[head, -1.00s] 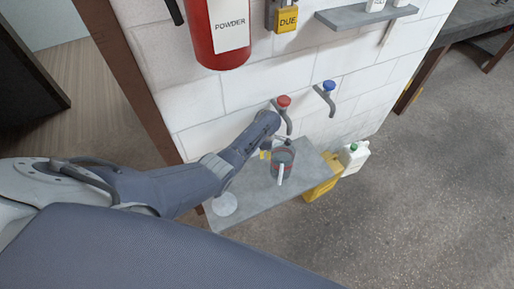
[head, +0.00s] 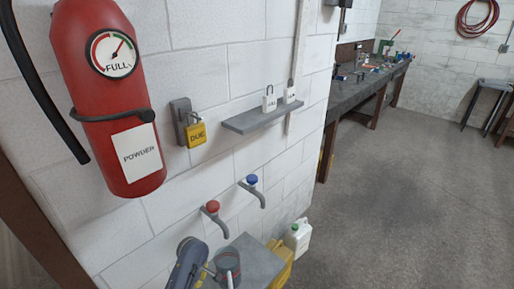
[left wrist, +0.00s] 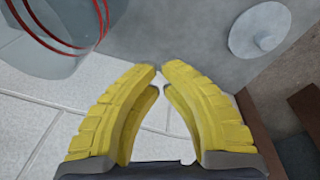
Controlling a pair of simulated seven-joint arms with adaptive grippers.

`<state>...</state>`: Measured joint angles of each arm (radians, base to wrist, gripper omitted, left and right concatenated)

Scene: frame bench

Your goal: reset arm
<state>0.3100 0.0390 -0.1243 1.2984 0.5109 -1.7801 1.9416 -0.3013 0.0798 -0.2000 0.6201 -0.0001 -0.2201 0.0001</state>
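My left gripper shows in the left wrist view (left wrist: 159,70). Its two yellow ribbed fingers lean toward each other, with a narrow gap at the tips and nothing held between them. A grey mug (left wrist: 60,62) with red rings stands beside the fingers at the upper left. It also shows at the bottom of the head view (head: 229,262), partly cut off, just right of my left arm's end. The gripper's fingers are hardly visible in the head view. My right gripper is in neither view.
The mug stands on a grey shelf (head: 258,258) under a red tap (head: 212,207) and a blue tap (head: 251,180). A pale disc (left wrist: 260,30) lies on it. A yellow container (head: 281,262) and a white jug (head: 298,237) are beside it. A fire extinguisher (head: 112,110) hangs left.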

